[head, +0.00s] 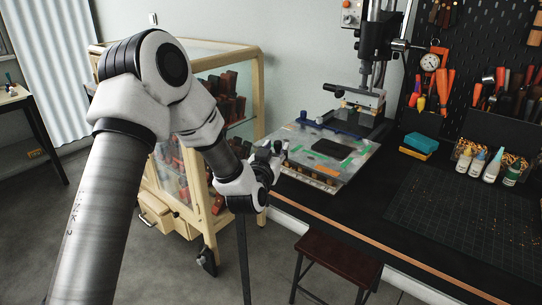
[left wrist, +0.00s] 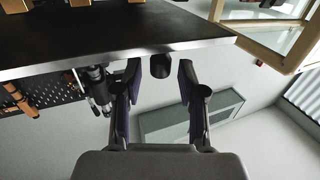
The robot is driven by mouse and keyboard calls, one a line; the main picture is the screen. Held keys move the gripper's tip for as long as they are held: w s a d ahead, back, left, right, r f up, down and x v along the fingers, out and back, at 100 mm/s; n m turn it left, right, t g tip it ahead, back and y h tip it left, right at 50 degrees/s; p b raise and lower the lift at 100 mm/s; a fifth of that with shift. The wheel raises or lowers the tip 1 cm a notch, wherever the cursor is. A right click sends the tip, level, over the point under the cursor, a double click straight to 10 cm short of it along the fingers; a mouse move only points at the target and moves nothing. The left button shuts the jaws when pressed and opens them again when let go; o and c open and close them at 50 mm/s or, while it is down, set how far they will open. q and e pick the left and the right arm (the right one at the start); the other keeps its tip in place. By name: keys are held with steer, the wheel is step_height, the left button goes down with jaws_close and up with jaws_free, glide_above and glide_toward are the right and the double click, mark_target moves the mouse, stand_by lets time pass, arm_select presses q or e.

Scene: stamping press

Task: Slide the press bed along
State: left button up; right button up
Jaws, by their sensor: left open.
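The press bed (head: 325,142) is a light, scuffed plate with coloured strips and a dark rectangle on top, below the press head on the black bench. My left gripper (head: 277,150) is at the bed's left edge in the head view. In the left wrist view its two fingers (left wrist: 159,76) are apart, and a dark rounded knob (left wrist: 160,65) shows between them. The knob is at the metal-edged side of a dark plate (left wrist: 110,45). I cannot tell whether either finger touches the knob. My right gripper is in neither view.
The stamping press (head: 372,45) stands behind the bed. A glass-fronted wooden cabinet (head: 256,95) is at its left and a dark stool (head: 338,262) in front. Blue and yellow boxes (head: 419,146), small bottles (head: 478,163) and a cutting mat (head: 465,215) lie to the right.

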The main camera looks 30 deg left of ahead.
arm_select(q)
steer(key=shift+w+a, duration=0.2)
steer(key=shift+w, duration=0.3)
jaws_close()
steer(key=shift+w, duration=0.15)
steer(key=shift+w, duration=0.25)
steer(key=shift+c, duration=1.5)
jaws_free()
steer(key=shift+w, duration=0.25)
steer(key=o, duration=0.5)
steer(key=shift+s+d, duration=0.1)
